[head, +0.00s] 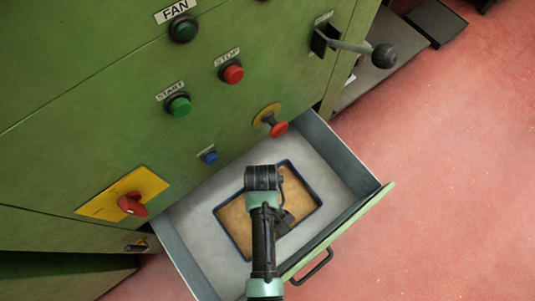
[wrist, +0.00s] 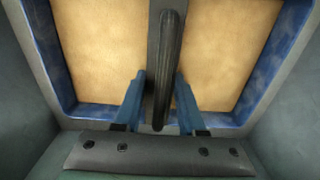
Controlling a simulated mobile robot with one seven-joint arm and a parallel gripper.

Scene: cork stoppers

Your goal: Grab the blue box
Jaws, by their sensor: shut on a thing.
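The blue box (head: 229,234) is a shallow tray with a dark blue rim and a tan, cork-coloured inside. It lies in the open drawer in the head view. In the wrist view its blue wall (wrist: 281,52) runs along both sides, and a dark curved handle (wrist: 170,45) stands over its middle. My gripper (wrist: 158,88) has one finger on each side of this handle and is shut on it. In the head view my gripper (head: 284,220) is over the box, and my arm hides part of the box.
The grey drawer (head: 190,225) is pulled out of a green cabinet (head: 80,110), with walls close around the box. The cabinet front has several buttons, a red knob (head: 132,204) and a lever with a black ball (head: 384,56). The red floor (head: 460,170) at the right is clear.

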